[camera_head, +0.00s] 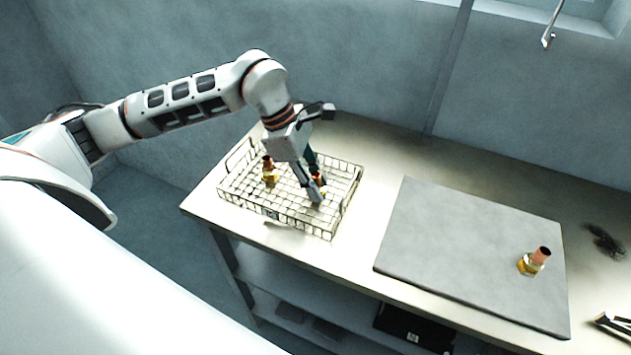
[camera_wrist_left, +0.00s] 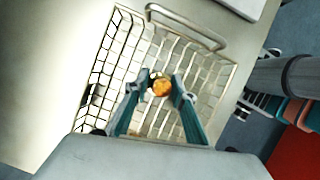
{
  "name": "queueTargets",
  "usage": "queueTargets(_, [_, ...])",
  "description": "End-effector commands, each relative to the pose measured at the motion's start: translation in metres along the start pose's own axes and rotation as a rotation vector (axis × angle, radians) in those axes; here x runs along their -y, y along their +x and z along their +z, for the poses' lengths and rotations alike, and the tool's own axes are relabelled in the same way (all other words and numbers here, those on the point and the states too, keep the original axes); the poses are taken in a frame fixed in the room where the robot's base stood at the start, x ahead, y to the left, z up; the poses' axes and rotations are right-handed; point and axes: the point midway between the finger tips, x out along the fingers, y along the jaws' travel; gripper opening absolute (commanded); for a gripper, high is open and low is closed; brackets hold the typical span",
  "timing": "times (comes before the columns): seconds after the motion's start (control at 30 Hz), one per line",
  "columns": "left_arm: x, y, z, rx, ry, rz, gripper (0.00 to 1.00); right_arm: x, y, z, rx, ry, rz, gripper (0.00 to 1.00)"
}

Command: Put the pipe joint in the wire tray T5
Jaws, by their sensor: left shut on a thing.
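The wire tray (camera_head: 337,222), a shallow mesh basket, stands at the left end of the bench; its label is too small to read. My left gripper (camera_head: 317,190) points down inside it, shut on a brass and copper pipe joint (camera_head: 318,179), low over the mesh. The wrist view shows this joint (camera_wrist_left: 162,87) between the fingertips, with the tray rim (camera_wrist_left: 187,24) around. I cannot tell whether it touches the tray floor. A second pipe joint (camera_head: 269,174) stands upright in the tray, left of the gripper. What seems my right gripper (camera_head: 605,320) shows only partly at the right edge.
A grey mat (camera_head: 450,235) lies on the bench right of the tray, with another pipe joint (camera_head: 534,262) near its right end. A dark patch (camera_head: 605,241), perhaps a shadow, lies beyond it. Bare bench separates tray and mat. A wall stands behind.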

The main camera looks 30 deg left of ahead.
Motion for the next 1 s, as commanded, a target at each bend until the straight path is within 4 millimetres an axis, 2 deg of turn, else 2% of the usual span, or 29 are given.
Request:
queueTargets(0.03, [0.0,0.002,-0.001,0.0,0.0,0.0,0.27,0.0,0.001,0.001,0.0,0.0,0.0,0.4])
queueTargets(0.1, [0.0,0.001,-0.001,0.0,0.0,0.0,0.42,0.0,0.001,0.001,0.0,0.0,0.0,0.4])
queueTargets(0.43, [0.0,0.0,0.0,-0.001,-0.001,0.0,0.42,0.0,0.0,0.001,0.001,0.0,0.0,0.4])
queueTargets(0.57, [-0.001,-0.007,0.001,-0.001,-0.001,0.002,0.42,0.0,0.0,0.0,0.001,0.0,0.0,0.4])
queueTargets(0.67, [-0.002,-0.022,0.0,-0.001,-0.001,0.005,0.42,0.0,0.001,0.002,0.001,0.0,0.0,0.4])
queueTargets(1.0, [-0.001,-0.091,0.0,0.0,-0.001,0.005,0.42,0.001,0.004,0.008,0.003,0.0,-0.001,0.4])
